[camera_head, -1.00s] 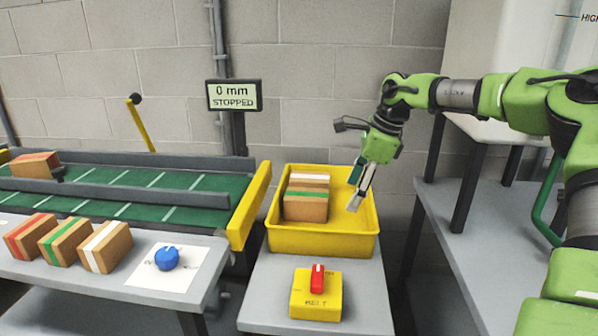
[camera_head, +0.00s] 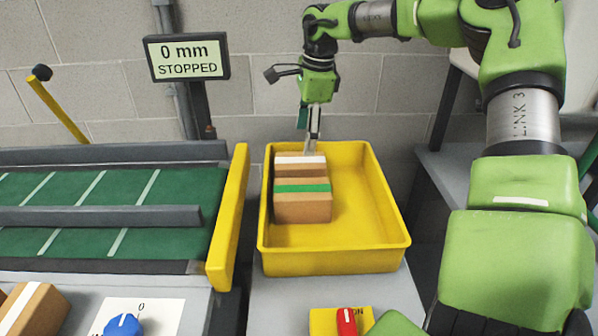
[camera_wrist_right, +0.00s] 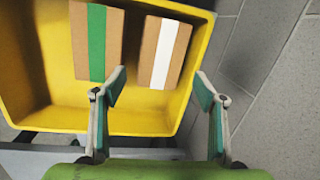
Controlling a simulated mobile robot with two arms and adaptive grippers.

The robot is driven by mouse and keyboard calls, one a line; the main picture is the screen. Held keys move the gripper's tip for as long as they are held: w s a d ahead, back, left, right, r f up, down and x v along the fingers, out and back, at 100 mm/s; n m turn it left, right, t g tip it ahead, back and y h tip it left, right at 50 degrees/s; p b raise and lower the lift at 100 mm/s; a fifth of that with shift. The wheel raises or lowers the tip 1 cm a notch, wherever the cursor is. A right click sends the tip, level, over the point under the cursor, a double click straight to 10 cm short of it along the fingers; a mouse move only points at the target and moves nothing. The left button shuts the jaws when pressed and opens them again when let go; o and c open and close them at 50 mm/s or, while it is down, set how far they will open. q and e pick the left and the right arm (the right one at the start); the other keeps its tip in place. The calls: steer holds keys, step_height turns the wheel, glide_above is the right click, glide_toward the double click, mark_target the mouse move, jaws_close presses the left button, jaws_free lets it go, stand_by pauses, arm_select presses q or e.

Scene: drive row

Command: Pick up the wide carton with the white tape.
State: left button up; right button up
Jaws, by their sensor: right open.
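A brown carton with white tape (camera_head: 300,167) lies in the yellow tray (camera_head: 335,262), behind a carton with green tape (camera_head: 303,205) that hides part of it. The right wrist view shows the white-taped carton (camera_wrist_right: 163,52) just beyond the fingertips, in line with the gap between them. The green-taped carton (camera_wrist_right: 97,42) is to its left there. My right gripper (camera_head: 313,140) is open and empty, pointing down by the far side of the white-taped carton. Another carton with white tape (camera_head: 30,308) stands on the left table, cut off by the frame. My left gripper is not in view.
The right part of the tray is empty. A yellow end plate (camera_head: 228,215) closes the green conveyor (camera_head: 110,240) left of the tray. A sign (camera_head: 187,57) reads "0 mm STOPPED". A blue knob (camera_head: 123,325) and a red switch (camera_head: 346,321) are in front.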

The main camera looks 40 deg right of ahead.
mark_target(301, 160)
steer(key=f, duration=0.2)
steer(key=w+f, duration=0.1)
steer(key=f, duration=0.5)
steer(key=shift+w+f+b, duration=0.2)
steer(key=shift+w+b, duration=0.2)
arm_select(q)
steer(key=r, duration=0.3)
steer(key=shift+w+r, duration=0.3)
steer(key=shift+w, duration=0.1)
arm_select(e)
steer(key=shift+r, duration=0.1)
steer(key=c, duration=1.1)
